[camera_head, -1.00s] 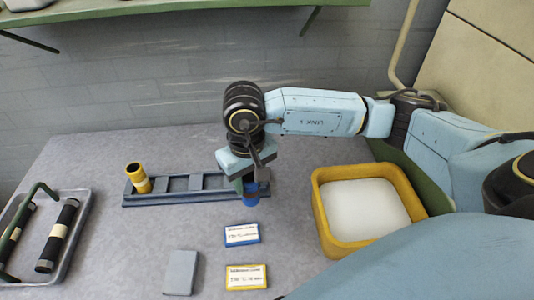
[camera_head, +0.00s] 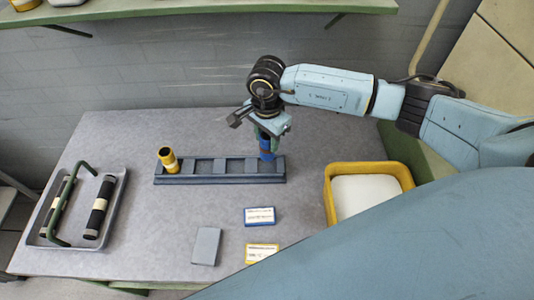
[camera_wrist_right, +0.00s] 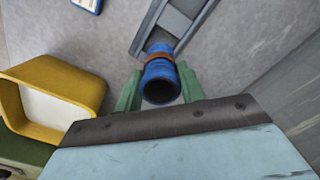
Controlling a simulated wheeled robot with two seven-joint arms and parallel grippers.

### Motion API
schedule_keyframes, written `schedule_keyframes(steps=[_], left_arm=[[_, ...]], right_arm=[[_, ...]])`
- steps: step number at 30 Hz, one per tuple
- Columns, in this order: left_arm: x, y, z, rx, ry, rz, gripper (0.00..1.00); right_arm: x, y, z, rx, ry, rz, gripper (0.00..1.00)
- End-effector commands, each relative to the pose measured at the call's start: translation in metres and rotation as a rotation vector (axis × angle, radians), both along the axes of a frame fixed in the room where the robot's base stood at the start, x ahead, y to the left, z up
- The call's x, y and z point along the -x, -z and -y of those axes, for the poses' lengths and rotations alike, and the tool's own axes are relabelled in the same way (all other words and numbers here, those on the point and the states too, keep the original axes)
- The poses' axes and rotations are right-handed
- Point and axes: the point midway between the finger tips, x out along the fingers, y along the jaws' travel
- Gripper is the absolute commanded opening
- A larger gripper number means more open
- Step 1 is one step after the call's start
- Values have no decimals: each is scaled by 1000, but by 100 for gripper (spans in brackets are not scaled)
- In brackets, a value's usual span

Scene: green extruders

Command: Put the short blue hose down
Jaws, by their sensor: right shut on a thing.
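The short blue hose (camera_head: 266,150) is in my right gripper (camera_head: 268,138), over the right end of the dark grey slotted rack (camera_head: 218,180). In the right wrist view the blue hose (camera_wrist_right: 160,82) has an open dark end and an orange band, and the green fingers of my right gripper (camera_wrist_right: 158,92) close on it from both sides. The rack (camera_wrist_right: 180,22) runs up from beyond the hose. I cannot tell whether the hose touches the rack. My left gripper is not in view.
A yellow hose (camera_head: 167,159) leans at the rack's left end. A yellow bin (camera_head: 328,205) stands at right. A grey tray (camera_head: 118,212) with black hoses and a green handle is at left. Blue (camera_head: 260,216) and yellow (camera_head: 262,252) labels and a grey block (camera_head: 206,246) lie in front.

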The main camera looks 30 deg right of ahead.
Motion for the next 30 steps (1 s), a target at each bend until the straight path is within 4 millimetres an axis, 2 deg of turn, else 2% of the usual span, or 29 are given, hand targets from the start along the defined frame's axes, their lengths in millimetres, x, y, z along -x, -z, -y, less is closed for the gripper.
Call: schedule_keyframes(steps=[3,14,27,28,30], left_arm=[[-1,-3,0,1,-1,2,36],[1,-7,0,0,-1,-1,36],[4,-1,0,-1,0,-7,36],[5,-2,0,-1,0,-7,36],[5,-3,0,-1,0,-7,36]], right_arm=[[0,18,-1,-1,-1,-1,14],[0,59,0,0,-2,-1,14],[0,67,0,0,-4,2,14],[0,66,0,-1,-4,2,43],[0,66,0,-1,-4,2,52]])
